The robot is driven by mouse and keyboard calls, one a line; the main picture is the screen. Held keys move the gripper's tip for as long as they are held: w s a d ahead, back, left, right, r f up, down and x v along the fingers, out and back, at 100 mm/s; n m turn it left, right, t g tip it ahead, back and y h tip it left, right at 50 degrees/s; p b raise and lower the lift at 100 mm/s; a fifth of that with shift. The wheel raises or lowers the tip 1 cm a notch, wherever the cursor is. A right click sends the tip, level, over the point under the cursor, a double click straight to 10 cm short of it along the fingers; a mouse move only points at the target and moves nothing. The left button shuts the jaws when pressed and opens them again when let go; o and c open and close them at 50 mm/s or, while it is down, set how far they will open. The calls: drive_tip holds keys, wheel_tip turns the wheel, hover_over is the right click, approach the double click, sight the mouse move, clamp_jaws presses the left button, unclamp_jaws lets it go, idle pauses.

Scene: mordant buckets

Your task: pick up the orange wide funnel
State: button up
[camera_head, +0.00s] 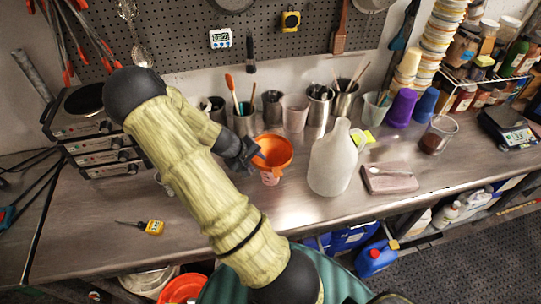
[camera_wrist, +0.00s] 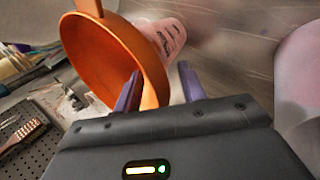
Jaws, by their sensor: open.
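The orange wide funnel (camera_head: 279,148) sits mouth up on a small pale labelled container (camera_head: 269,179) on the bench, left of the white jug. In the wrist view the funnel (camera_wrist: 95,45) fills the upper left, and the labelled container (camera_wrist: 165,38) shows behind it. My gripper (camera_head: 257,157) is at the funnel's left side in the head view. In the wrist view my gripper (camera_wrist: 160,72) is open, with one purple finger over the funnel's mouth and the other outside its rim. The rim lies between the fingers; I cannot tell whether either finger touches it.
A white jug (camera_head: 333,165) stands close on the right. Metal cups and a beige cup (camera_head: 294,112) stand behind. A pink slab (camera_head: 390,178) lies further right. A yellow-handled tool (camera_head: 153,227) lies front left. The bench front left of the jug is mostly clear.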

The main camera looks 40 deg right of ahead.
drive_tip(key=shift+d+f, duration=0.35)
drive_tip(key=shift+f, duration=0.2)
drive_tip(key=shift+s, duration=0.1)
clamp_jaws()
drive_tip(key=shift+a, duration=0.1)
